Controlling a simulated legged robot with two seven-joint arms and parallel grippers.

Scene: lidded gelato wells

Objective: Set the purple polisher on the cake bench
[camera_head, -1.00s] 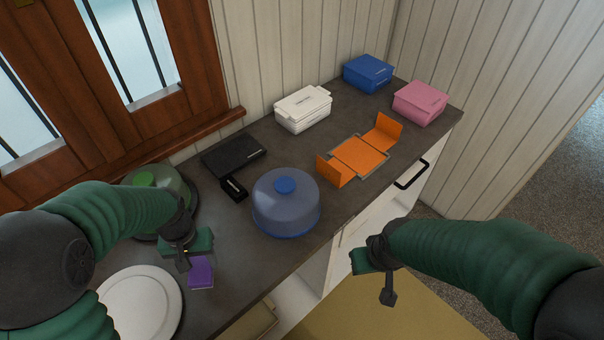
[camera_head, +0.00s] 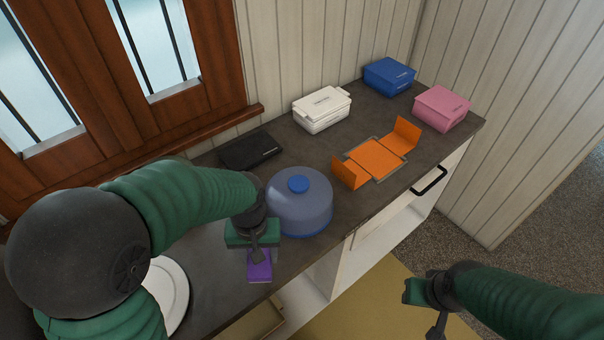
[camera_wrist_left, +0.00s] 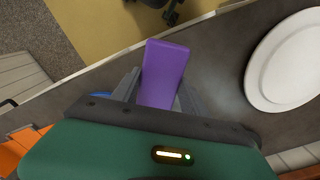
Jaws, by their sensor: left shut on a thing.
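The purple polisher (camera_head: 260,267) is a small purple block in my left gripper (camera_head: 260,254). The left wrist view shows the polisher (camera_wrist_left: 163,72) between the two grey fingers of the left gripper (camera_wrist_left: 158,98), which is shut on it. It is over the front part of the dark counter (camera_head: 212,265), in front of the blue-lidded dome. I cannot tell whether it touches the surface. My right gripper (camera_head: 428,296) is low at the right, off the counter's front edge, with no object visible in it. Its finger gap is unclear.
A translucent dome with a blue knob (camera_head: 299,205) stands close behind the left gripper. An orange open-flapped holder (camera_head: 374,160), black box (camera_head: 250,150), white box (camera_head: 321,110), blue box (camera_head: 389,76) and pink box (camera_head: 441,108) stand farther along. A white plate (camera_head: 172,290) is at left.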

